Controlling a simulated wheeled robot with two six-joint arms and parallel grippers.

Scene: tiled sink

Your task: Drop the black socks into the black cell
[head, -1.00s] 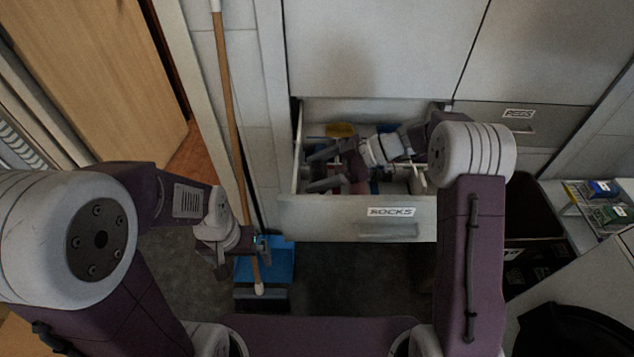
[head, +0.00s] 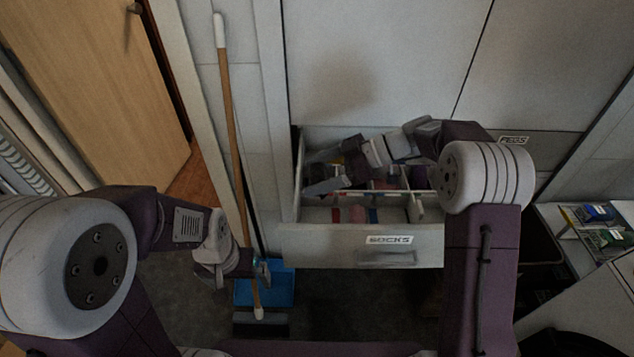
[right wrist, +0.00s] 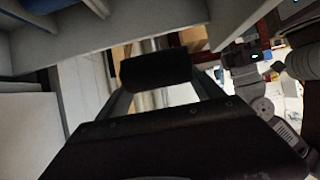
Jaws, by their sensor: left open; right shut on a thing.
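The black socks (right wrist: 155,70), a dark roll, are held between the fingers of my right gripper (right wrist: 155,78) in the right wrist view. In the head view my right gripper (head: 320,170) is over the open drawer (head: 320,232) labelled SOCKS; the socks cannot be made out there. The drawer is split into cells by pale dividers, with red, blue and pink items in some front cells. The arm hides much of the back cells, and I cannot tell which is the black cell.
A broom with a wooden handle (head: 232,140) leans left of the drawer, above a blue dustpan (head: 283,285) on the floor. A wooden door (head: 110,90) stands at the left. A shelf with small packages (head: 595,215) is at the right.

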